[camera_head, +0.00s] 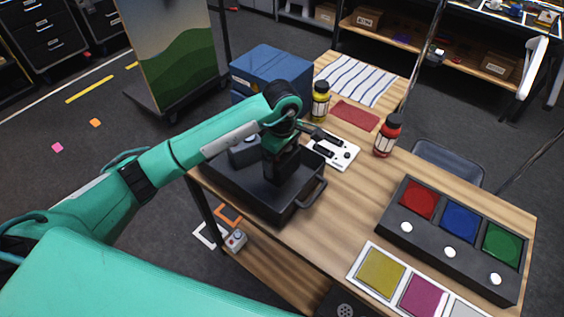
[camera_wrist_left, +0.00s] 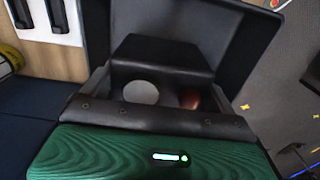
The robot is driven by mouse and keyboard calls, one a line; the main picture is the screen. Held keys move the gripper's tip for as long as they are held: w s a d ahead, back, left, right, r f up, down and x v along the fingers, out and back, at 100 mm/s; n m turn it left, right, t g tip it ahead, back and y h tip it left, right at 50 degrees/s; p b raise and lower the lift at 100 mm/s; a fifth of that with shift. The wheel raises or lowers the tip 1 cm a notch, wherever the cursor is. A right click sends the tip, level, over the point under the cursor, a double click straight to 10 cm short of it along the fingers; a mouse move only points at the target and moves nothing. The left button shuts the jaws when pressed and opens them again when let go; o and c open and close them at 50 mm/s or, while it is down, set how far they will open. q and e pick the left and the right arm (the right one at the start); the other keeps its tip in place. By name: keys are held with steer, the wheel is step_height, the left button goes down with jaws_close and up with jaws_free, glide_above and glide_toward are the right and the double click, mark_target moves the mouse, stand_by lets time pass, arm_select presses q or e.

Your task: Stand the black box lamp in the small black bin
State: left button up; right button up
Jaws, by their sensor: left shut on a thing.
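The small black bin (camera_head: 262,203) stands at the left end of the wooden table, with a handle on its right side. My left gripper (camera_head: 280,172) reaches down into it from above. In the left wrist view, the gripper is shut on the black box lamp (camera_wrist_left: 163,52). A whitish disc and a red disc show on the lamp's face between the fingers. The bin's walls (camera_wrist_left: 257,48) surround the lamp there. In the head view, part of the lamp (camera_head: 244,153) shows beside the gripper; its base is hidden, so I cannot tell whether it touches the bin floor. My right gripper is out of view.
A white panel with two black levers (camera_head: 345,157) lies right behind the bin. A blue box (camera_head: 262,68), a yellow bottle (camera_head: 320,103) and a red bottle (camera_head: 387,136) stand farther back. A panel of coloured buttons (camera_head: 452,235) is at the right. The table's middle is clear.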

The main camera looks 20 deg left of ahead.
arm_select(q)
step_height(320, 180, down, 4)
steer(key=shift+r+p, duration=0.25)
steer(key=shift+p, duration=0.3)
steer(key=shift+f, duration=0.25)
steer(key=o, duration=1.1)
steer(key=shift+c, duration=0.2)
steer(key=shift+r, duration=0.15)
steer(key=shift+r+b, duration=0.25)
steer(key=shift+b, duration=0.05)
step_height(320, 180, up, 10)
steer(key=b, duration=0.3)
steer(key=shift+r+b, duration=0.1)
steer(key=shift+b, duration=0.2)
steer(key=shift+r, duration=0.65)
